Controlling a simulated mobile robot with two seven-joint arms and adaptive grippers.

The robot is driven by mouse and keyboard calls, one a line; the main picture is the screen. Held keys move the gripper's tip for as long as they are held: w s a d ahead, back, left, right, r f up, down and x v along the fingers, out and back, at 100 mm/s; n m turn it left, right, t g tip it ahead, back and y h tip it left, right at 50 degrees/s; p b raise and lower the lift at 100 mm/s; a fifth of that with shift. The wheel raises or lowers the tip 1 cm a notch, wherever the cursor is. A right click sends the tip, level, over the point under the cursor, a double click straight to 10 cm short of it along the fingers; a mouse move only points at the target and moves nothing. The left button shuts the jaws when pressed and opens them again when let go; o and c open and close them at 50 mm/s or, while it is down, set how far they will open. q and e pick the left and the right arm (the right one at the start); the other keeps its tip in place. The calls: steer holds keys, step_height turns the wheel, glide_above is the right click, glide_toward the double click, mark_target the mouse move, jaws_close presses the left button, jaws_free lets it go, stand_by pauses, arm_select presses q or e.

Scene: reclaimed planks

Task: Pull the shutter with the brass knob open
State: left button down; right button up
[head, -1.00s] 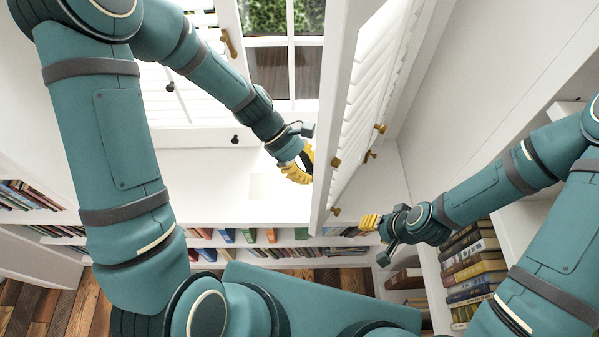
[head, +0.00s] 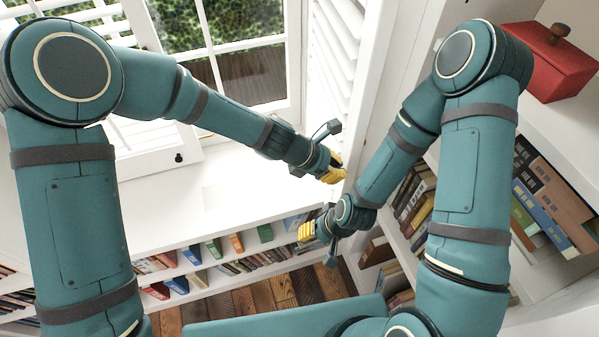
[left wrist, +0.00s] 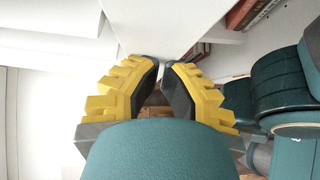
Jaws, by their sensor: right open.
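The louvred white shutter on the right (head: 335,45) stands swung out from the window, near the right-hand wall. Its brass knob cannot be made out now; my arms cover part of that side. My left gripper (head: 335,170), with yellow fingers, is at the shutter's lower front part; whether it touches cannot be told. In the left wrist view its fingertips (left wrist: 162,66) lie close together near a white surface, with nothing clearly held between them. My right gripper (head: 306,232) is open and empty, lower and to the left, above the shelf front.
The left shutter (head: 150,145) has a dark knob (head: 179,157). Below the window is a white sill (head: 235,185) over shelves of books (head: 195,255). A bookcase (head: 560,150) with a red box (head: 548,65) stands at right. My right arm crosses close to the shutter.

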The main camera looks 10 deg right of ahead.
arm_select(q)
steer(key=d, duration=0.6)
steer(key=shift+d+p, duration=0.25)
steer(key=shift+p, duration=0.05)
arm_select(e)
steer(key=shift+r, duration=0.3)
